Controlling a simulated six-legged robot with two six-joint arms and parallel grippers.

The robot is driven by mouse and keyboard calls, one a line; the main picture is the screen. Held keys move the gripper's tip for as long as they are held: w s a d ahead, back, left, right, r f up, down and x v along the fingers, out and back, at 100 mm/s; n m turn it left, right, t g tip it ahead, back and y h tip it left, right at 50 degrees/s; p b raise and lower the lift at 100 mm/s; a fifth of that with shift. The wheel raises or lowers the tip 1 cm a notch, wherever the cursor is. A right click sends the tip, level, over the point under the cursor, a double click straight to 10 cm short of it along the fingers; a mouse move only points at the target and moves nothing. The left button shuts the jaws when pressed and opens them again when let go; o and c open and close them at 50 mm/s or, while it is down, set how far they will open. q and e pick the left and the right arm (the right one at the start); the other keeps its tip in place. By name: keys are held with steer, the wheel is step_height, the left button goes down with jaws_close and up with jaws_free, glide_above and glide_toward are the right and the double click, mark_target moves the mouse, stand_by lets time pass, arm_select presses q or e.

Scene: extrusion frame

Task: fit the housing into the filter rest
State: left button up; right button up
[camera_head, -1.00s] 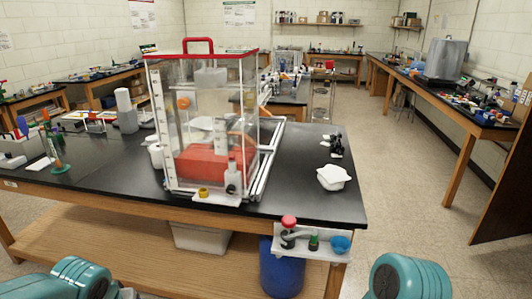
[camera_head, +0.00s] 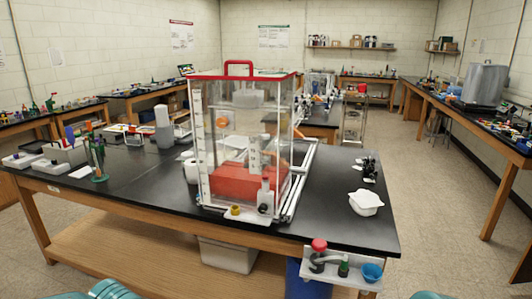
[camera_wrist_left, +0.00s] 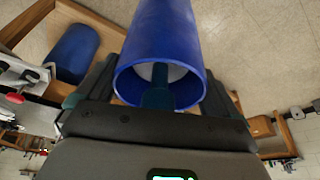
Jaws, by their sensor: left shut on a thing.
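A hollow blue cylinder (camera_wrist_left: 163,35), which looks like the housing, fills the upper middle of the left wrist view with its open end toward the camera. My left gripper (camera_wrist_left: 165,95) is shut on it. A teal part shows inside the opening, and the exact contact is hard to see. The held cylinder does not show in the head view. I cannot tell for sure which thing is the filter rest. A white ledge (camera_head: 342,275) on the bench's front edge carries a red-topped fitting, a green-topped piece and a blue cup. My right gripper is out of view.
A clear case with a red top rim (camera_head: 247,77) stands on the black bench (camera_head: 130,185). A blue drum (camera_head: 303,282) stands below the ledge. The floor to the right (camera_head: 440,200) is clear.

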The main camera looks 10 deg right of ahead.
arm_select(q)
steer(key=shift+s+a+f, duration=0.1)
steer(key=shift+s+f, duration=0.85)
steer(key=shift+f, duration=0.15)
steer(key=shift+s+f, duration=0.25)
steer(key=shift+s, duration=0.1)
steer(key=shift+w, duration=0.1)
